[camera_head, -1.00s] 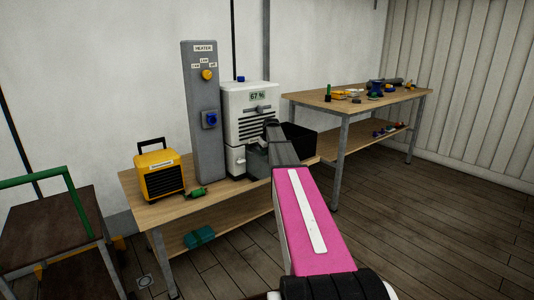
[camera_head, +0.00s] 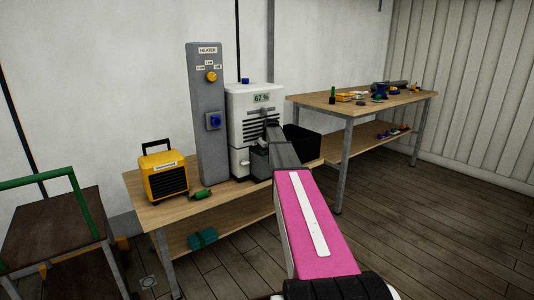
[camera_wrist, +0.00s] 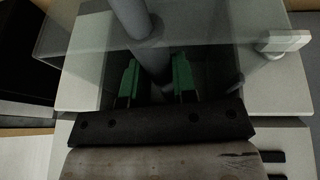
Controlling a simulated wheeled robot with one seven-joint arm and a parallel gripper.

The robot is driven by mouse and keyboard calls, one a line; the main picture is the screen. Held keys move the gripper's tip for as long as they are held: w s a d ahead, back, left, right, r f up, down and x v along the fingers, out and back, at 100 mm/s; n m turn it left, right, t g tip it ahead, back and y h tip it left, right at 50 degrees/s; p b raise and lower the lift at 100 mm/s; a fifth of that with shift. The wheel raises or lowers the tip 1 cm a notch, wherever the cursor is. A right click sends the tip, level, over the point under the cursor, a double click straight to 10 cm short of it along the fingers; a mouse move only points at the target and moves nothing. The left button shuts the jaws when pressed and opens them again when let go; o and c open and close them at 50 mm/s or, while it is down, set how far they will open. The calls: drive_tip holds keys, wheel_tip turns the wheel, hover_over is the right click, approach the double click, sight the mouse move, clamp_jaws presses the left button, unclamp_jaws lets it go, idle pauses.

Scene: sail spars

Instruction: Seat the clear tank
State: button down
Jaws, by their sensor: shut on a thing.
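The clear tank (camera_head: 259,163) shows as a dark, see-through box low at the front of the white dehumidifier (camera_head: 250,102), partly hidden by my arm. In the wrist view its see-through wall (camera_wrist: 225,35) spans the top. My gripper (camera_wrist: 156,82) has green fingers on either side of a grey round bar (camera_wrist: 153,58), which looks like the tank's handle, and is shut on it. Pale machine casing (camera_wrist: 90,85) shows beside and behind the tank. I cannot tell how deep the tank sits in the opening.
A grey heater post (camera_head: 208,115) and a yellow heater (camera_head: 165,177) stand left of the dehumidifier on the wooden bench (camera_head: 170,212). A black bin (camera_head: 300,140) is close on its right. A second bench (camera_head: 345,105) holds several small items. The floor at right is clear.

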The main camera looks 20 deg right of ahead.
sight(261, 162)
drive_tip(key=shift+w+a, duration=0.2)
drive_tip(key=shift+w, duration=0.3)
drive_tip(key=c, duration=0.8)
unclamp_jaws()
drive_tip(key=v, duration=1.1)
drive_tip(key=shift+m+g, duration=0.5)
drive_tip(key=s+a+f, duration=0.2)
drive_tip(key=s+f, duration=0.1)
drive_tip(key=s+a+f, duration=0.2)
drive_tip(key=s+f, duration=0.1)
drive_tip(key=f, duration=0.1)
drive_tip(key=s+a+f, duration=0.2)
drive_tip(key=s+f, duration=0.1)
drive_tip(key=shift+s+a+f, duration=0.15)
drive_tip(key=shift+s, duration=0.05)
drive_tip(key=s+a+f+m+g, duration=0.1)
drive_tip(key=s+a+f, duration=0.3)
drive_tip(key=s, duration=0.7)
drive_tip(key=s+a+f+m+g, duration=0.1)
drive_tip(key=s+a+f, duration=0.3)
drive_tip(key=s+f, duration=0.5)
drive_tip(key=s+a+f+m+g, duration=0.1)
drive_tip(key=s+a+f, duration=0.4)
drive_tip(key=s, duration=0.8)
drive_tip(key=shift+f, duration=0.7)
